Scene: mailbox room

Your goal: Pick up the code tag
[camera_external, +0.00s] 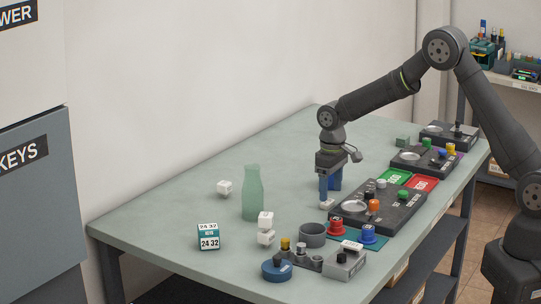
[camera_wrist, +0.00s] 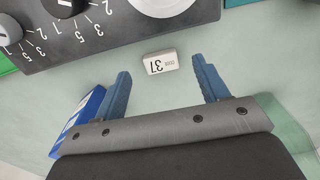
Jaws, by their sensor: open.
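The code tag, a small white block with dark print reading 31, lies flat on the table in the wrist view (camera_wrist: 161,62). It also shows as a small pale block just below my gripper in the external view (camera_external: 327,204). My gripper (camera_external: 325,193) is open and points down close above it. In the wrist view the two blue fingers of my gripper (camera_wrist: 161,75) are spread apart, with the tag near the gap between their tips and slightly beyond them. Nothing is held. The exact height of the fingertips over the tag is hard to tell.
A black panel with knobs (camera_external: 362,218) stands close to the right of the tag. A green bottle (camera_external: 252,195), white cubes (camera_external: 265,219) and a teal box marked 24 32 (camera_external: 208,237) stand left. A blue box (camera_wrist: 86,112) is beside one finger. Table behind is clear.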

